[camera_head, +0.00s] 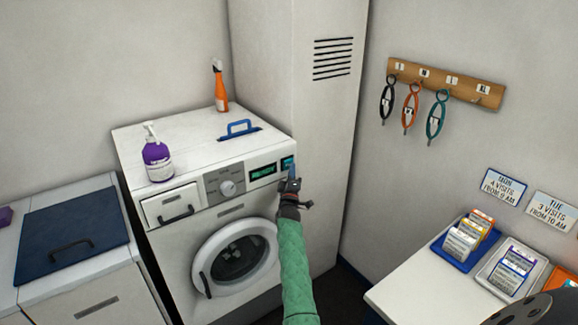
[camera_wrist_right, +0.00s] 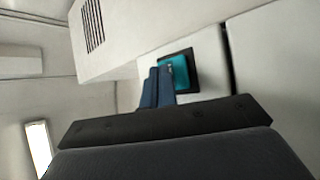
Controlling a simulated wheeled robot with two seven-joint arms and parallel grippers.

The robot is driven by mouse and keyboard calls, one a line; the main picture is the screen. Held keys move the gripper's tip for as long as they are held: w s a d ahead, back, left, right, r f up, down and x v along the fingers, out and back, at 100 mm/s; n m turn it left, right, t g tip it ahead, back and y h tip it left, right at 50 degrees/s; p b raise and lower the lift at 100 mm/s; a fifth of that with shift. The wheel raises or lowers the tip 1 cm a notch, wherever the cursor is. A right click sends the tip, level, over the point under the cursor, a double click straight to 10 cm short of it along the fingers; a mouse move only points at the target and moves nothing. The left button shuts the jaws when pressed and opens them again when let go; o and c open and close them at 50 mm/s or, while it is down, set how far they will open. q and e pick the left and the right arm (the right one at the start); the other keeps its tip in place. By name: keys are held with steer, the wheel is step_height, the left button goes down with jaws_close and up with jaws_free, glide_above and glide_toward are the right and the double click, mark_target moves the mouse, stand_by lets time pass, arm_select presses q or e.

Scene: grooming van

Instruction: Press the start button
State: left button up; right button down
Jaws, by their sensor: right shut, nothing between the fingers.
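The teal start button (camera_head: 287,162) sits in a dark square frame at the right end of the front panel of the white washing machine (camera_head: 190,235). It also shows in the right wrist view (camera_wrist_right: 180,70), partly covered by my fingers. My right gripper (camera_head: 292,173) is shut and empty, with its blue fingertips at the button's lower right edge in the head view. In the right wrist view the fingertips (camera_wrist_right: 159,74) overlap the button's left part. I cannot tell whether they touch it.
The panel also has a dial (camera_head: 227,187) and a green display (camera_head: 263,172). A purple pump bottle (camera_head: 157,160), an orange spray bottle (camera_head: 220,90) and a blue handle (camera_head: 239,129) are on top. A tall vented column (camera_head: 325,130) stands close behind the gripper.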

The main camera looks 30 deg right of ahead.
arm_select(q)
steer(key=shift+w, duration=0.4)
steer(key=shift+w+r, duration=0.15)
steer(key=shift+w, duration=0.15)
arm_select(e)
steer(key=shift+w, duration=0.15)
arm_select(q)
steer(key=shift+s, duration=0.2)
arm_select(e)
steer(key=shift+w, duration=0.15)
steer(key=shift+s+r, duration=0.1)
steer(key=shift+s, duration=0.1)
arm_select(q)
steer(key=shift+s+r+p, duration=0.2)
steer(key=shift+r+p, duration=0.2)
steer(key=shift+p, duration=0.1)
arm_select(e)
steer(key=shift+s, duration=0.5)
arm_select(q)
steer(key=shift+r, duration=0.15)
arm_select(e)
steer(key=shift+s, duration=0.15)
